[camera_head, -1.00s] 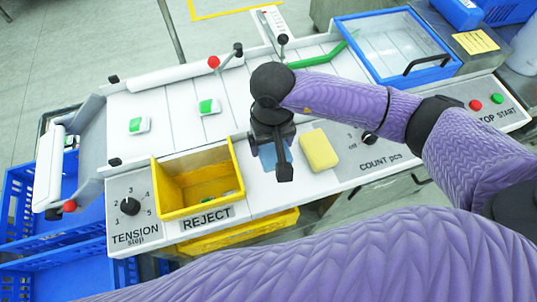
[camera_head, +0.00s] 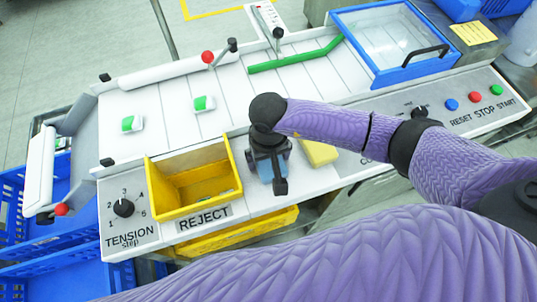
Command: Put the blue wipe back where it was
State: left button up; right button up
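The blue wipe (camera_head: 265,171) is a small light-blue piece at the front edge of the white machine top, between the yellow reject bin and a yellow block. My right gripper (camera_head: 277,184) points down right over it and hides much of it. The wipe shows beside and behind the dark near finger. The far finger is hidden, so I cannot tell whether the gripper is shut on the wipe or whether the wipe rests on the surface. My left gripper is not in view.
The yellow REJECT bin (camera_head: 194,182) stands close on the left. A yellow block (camera_head: 319,153) lies close on the right, partly behind my arm. Two green-and-white packets (camera_head: 203,103) lie on the belt. A green guide rail (camera_head: 297,57) and a blue-framed lid (camera_head: 394,46) are behind.

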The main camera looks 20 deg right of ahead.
jog(key=shift+r+p, duration=0.3)
notch_tip(320, 180, up, 12)
jog(key=p, duration=0.2)
jog(key=shift+f, duration=0.15)
dwell(1.0)
